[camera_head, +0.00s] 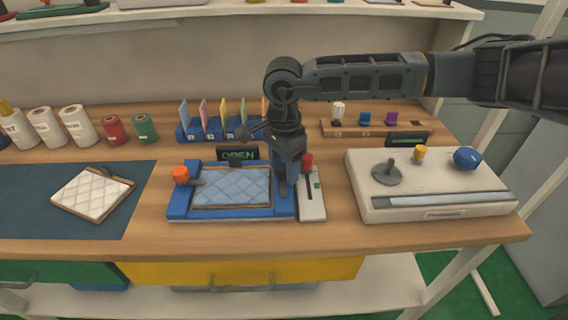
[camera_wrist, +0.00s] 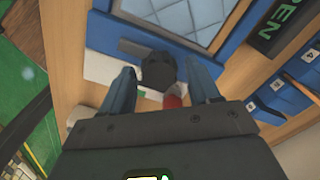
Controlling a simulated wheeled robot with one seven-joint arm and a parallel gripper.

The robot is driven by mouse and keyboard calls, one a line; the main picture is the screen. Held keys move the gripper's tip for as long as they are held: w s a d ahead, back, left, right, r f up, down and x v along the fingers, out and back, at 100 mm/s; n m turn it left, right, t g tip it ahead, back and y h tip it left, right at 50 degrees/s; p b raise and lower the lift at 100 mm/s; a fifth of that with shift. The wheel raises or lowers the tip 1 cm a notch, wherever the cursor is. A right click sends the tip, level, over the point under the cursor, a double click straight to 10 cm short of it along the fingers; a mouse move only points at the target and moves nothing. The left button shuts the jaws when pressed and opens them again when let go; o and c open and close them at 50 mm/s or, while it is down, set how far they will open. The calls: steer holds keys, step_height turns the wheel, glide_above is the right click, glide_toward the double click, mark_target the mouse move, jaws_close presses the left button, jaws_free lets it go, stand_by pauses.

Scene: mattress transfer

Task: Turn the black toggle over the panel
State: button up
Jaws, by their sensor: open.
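A blue frame (camera_head: 180,206) holds a light blue quilted panel (camera_head: 232,187); the panel also shows at the top of the wrist view (camera_wrist: 185,18). My gripper (camera_head: 284,182) points down at the frame's right side, its fingers apart. In the wrist view my gripper (camera_wrist: 163,84) has a dark rounded knob, which looks like the black toggle (camera_wrist: 158,70), between its open fingers, beside the frame's edge. Whether a finger touches it I cannot tell. In the head view my gripper hides the toggle.
A white box (camera_head: 314,207) with a red knob (camera_head: 308,160) stands close right of the frame. An orange knob (camera_head: 181,174) is at its left. An OPEN sign (camera_head: 238,154) stands behind. A white console (camera_head: 430,190) is further right. A white quilted pad (camera_head: 92,192) lies left.

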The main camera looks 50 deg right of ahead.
steer(key=shift+c, duration=0.3)
steer(key=c, duration=1)
